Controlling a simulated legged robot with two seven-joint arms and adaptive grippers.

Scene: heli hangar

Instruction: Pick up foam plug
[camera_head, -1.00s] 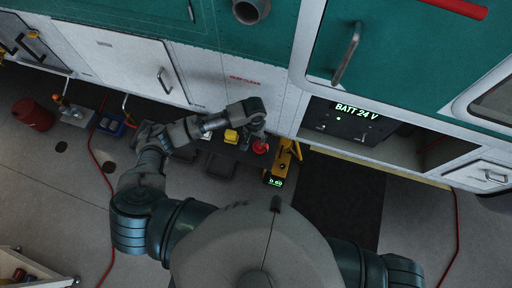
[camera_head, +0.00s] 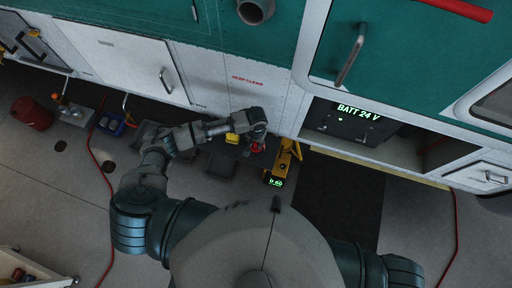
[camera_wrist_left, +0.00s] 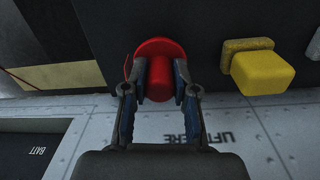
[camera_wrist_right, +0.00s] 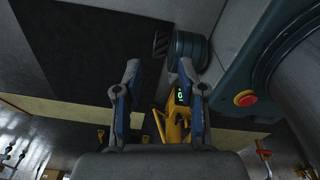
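A red plug (camera_wrist_left: 155,88), which I take for the foam plug, has a round flange and a stub facing the left wrist camera. My left gripper (camera_wrist_left: 160,82) has one finger on each side of the stub, close against it, partly closed compared with my right gripper. In the head view my left gripper (camera_head: 258,138) is over the red plug (camera_head: 258,149) and hides part of it. A yellow block-shaped plug (camera_wrist_left: 262,70) sits beside it; it also shows in the head view (camera_head: 232,138). My right gripper (camera_wrist_right: 158,75) is open and empty.
A yellow tool with a lit display (camera_head: 283,165) stands right of the red plug. The white and teal helicopter side (camera_head: 240,85) rises behind. A red can (camera_head: 32,113) and a blue box (camera_head: 111,124) are at the left. A dark mat (camera_head: 340,195) lies at the right.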

